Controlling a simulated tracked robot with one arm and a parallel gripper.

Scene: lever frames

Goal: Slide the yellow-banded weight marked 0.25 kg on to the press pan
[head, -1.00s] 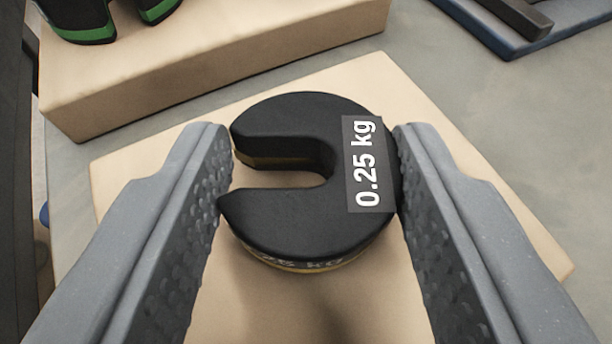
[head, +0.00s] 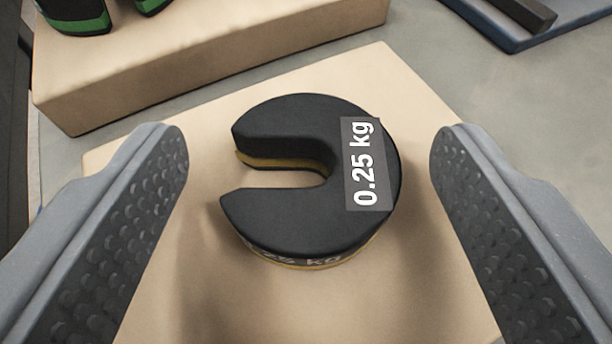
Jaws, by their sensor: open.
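The weight marked 0.25 kg (head: 300,220) is a black slotted disc with a yellow band low on its side. It lies flat on a pale beige block (head: 200,130), its slot opening to the left. Its label sits on the right part of its top. My gripper (head: 308,150) is open, with one studded finger on each side of the weight. Clear gaps show between both fingers and the weight. The press pan cannot be made out in this view.
A second beige block (head: 200,70) stands behind, carrying dark objects with green bands (head: 80,18) at its far left. A blue-edged plate with a dark bar (head: 525,14) lies at the top right. Grey surface (head: 440,75) between them is clear.

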